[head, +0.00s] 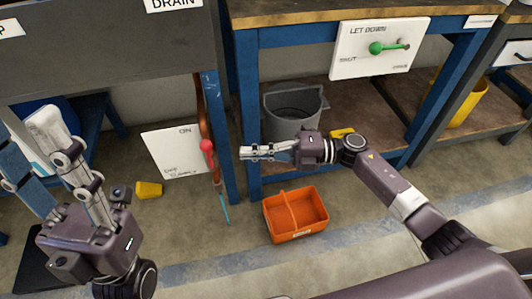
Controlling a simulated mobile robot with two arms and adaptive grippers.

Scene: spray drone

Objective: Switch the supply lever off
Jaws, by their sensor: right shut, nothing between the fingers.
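The supply panel (165,155) is a white plate marked ON at the top and OFF and SUPPLY lower down. My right gripper (243,152) is shut and empty. In the picture its tips point left at the red knob, with a visible gap between them. My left gripper (45,120) stands large at the left, its fingers pointing up, apart from the panel. Its finger opening is not clear.
A blue bench leg (222,150) stands close to the right of the lever. An orange divided bin (296,214) and a yellow cup (149,190) are on the floor. A grey bucket (290,112) stands behind my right gripper. A let-down panel with a green lever (388,47) hangs upper right.

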